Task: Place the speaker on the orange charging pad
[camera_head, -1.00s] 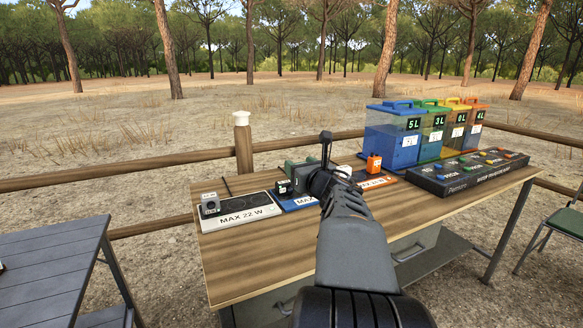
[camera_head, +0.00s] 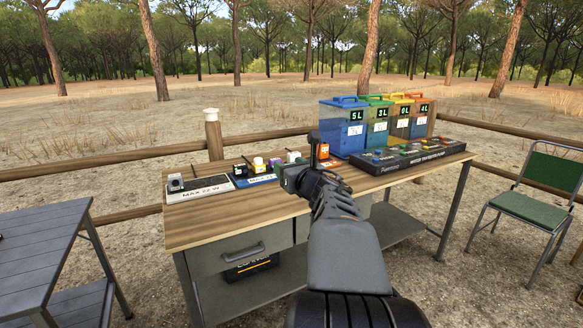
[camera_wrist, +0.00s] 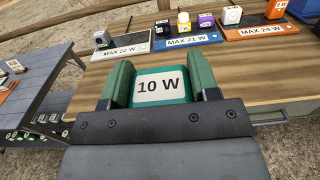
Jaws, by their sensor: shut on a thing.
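My gripper (camera_wrist: 160,64) is shut on a teal block labelled "10 W" (camera_wrist: 160,88), which looks like the speaker, between its two green fingers. In the head view my gripper (camera_head: 292,178) is over the front of the wooden table. The orange charging pad (camera_wrist: 249,32), labelled "MAX 24 W", lies beyond and to the right of the held speaker in the wrist view. A white item (camera_wrist: 231,15) and an orange item (camera_wrist: 275,9) stand on it. In the head view my gripper partly hides this pad.
A blue "MAX 21 W" pad (camera_wrist: 188,40) holds black, yellow and purple items. A pale "MAX 22 W" pad (camera_wrist: 124,50) holds a small grey item. Coloured bins (camera_head: 343,130) and a black power strip (camera_head: 420,157) stand at the right. The table's front strip (camera_head: 225,222) is clear.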

